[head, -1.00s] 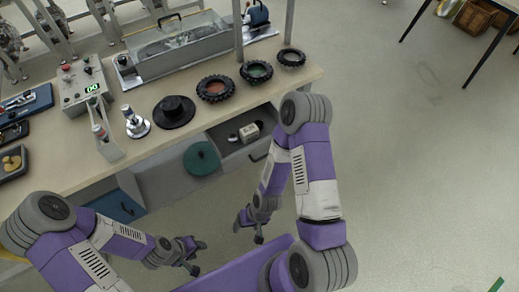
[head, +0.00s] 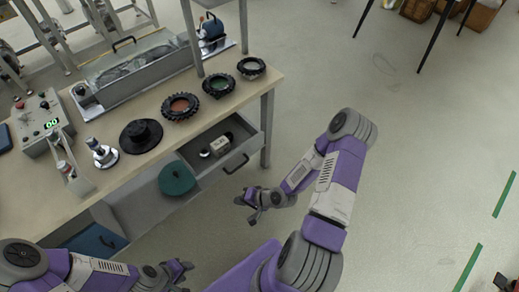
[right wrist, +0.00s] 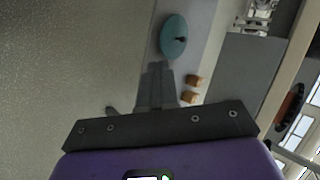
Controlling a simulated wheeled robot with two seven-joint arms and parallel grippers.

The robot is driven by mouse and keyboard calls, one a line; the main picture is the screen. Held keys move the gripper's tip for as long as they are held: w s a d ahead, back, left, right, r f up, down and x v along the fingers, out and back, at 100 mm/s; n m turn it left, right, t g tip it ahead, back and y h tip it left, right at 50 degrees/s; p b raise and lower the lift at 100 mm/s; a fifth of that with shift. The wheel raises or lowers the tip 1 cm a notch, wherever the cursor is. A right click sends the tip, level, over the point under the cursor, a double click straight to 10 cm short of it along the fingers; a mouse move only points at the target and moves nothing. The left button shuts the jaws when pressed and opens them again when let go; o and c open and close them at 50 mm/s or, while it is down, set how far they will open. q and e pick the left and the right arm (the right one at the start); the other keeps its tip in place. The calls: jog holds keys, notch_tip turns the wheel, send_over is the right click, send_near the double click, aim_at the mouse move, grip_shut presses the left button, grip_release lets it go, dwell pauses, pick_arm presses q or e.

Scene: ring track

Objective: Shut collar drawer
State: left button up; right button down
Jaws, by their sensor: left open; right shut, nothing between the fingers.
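A grey drawer (head: 241,151) under the right end of the workbench stands open in the head view. Its dark bar handle (head: 236,164) is on the front face. Inside lie a pale block (head: 220,145) and small round pieces. My right gripper (head: 246,211) is shut and empty, in front of and below the drawer front, apart from it. Its closed fingers (right wrist: 155,88) also show in the right wrist view. My left gripper (head: 188,271) is open at the bottom of the head view, away from the drawer.
A teal disc (head: 176,179) sits at the bench front, left of the drawer. Several black rings and a black hub (head: 141,135) stand on the bench top (head: 110,178). The floor (head: 420,160) to the right is clear.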

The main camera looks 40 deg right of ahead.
jog(key=d+r+m+t+h, duration=0.2)
jog(key=d+r+m+t, duration=0.2)
jog(key=d, duration=0.6)
jog(key=m+t+h, duration=0.2)
jog(key=m+t, duration=0.1)
send_near(255, 146)
jog(key=b+x, duration=0.2)
jog(key=x, duration=0.4)
jog(key=shift+s+a, duration=0.1)
jog(key=shift+a, duration=0.05)
pick_arm(q)
notch_tip(255, 146, down, 2)
jog(key=shift+f, duration=0.15)
pick_arm(e)
jog(key=shift+w, duration=0.35)
jog(key=shift+w+h, duration=0.1)
jog(key=shift+h, duration=0.2)
